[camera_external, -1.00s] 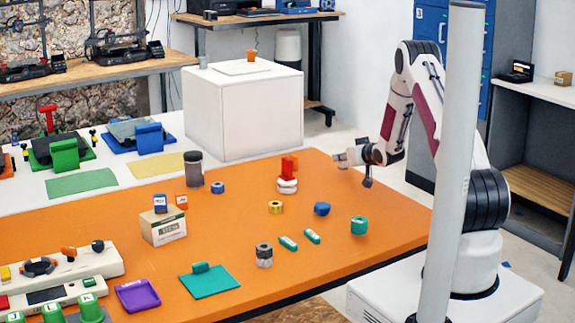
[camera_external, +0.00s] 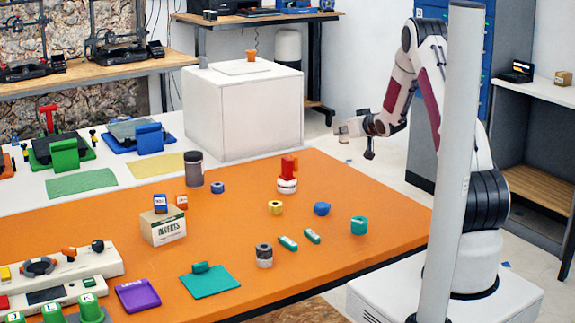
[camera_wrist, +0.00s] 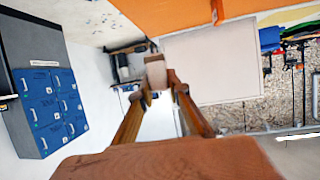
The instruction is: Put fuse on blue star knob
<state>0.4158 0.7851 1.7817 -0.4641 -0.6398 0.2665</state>
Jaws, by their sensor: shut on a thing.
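My gripper (camera_external: 347,131) is raised above the far right of the orange table. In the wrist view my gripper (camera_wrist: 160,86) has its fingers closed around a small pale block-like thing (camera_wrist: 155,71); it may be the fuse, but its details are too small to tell. The blue star knob (camera_external: 322,209) sits on the right half of the orange table, below and to the left of my gripper and well apart from it. The knob does not show in the wrist view.
Near the knob are a yellow part (camera_external: 275,208), a teal ring-like part (camera_external: 359,226), small teal-and-white pieces (camera_external: 288,243) and a red-topped white stack (camera_external: 288,177). A grey-black cylinder (camera_external: 264,256) stands in front. The table's right end is bare. A white box (camera_external: 240,120) stands behind.

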